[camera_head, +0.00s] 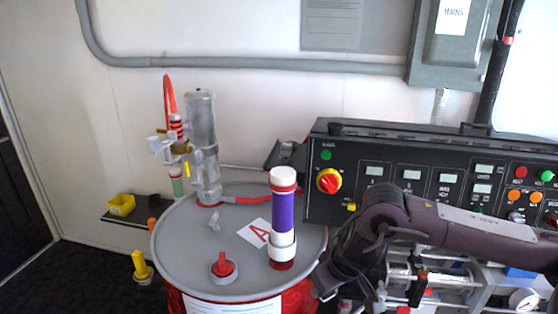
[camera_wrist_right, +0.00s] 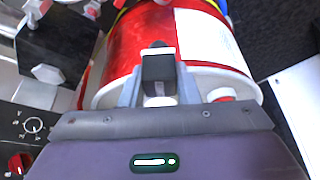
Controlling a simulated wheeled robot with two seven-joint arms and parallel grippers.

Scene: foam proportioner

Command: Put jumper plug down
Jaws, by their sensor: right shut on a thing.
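The jumper plug (camera_wrist_right: 158,66), a small black block with a pale band, sits between the fingertips of my right gripper (camera_wrist_right: 159,80) in the right wrist view. The gripper is shut on it. Behind it in that view is a red and white drum (camera_wrist_right: 140,38); I cannot tell whether the plug touches it. In the head view my right arm comes in from the right and its wrist bends down beside the drum's right edge. The fingertips and the plug cannot be made out there. My left gripper is not in view.
The grey drum lid (camera_head: 185,248) carries a purple and white cylinder (camera_head: 282,220), a red cap (camera_head: 223,266) and a clear tube assembly (camera_head: 203,140). A black control panel (camera_head: 420,160) stands behind my right arm. Pipes and a gauge (camera_head: 522,299) are below it.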

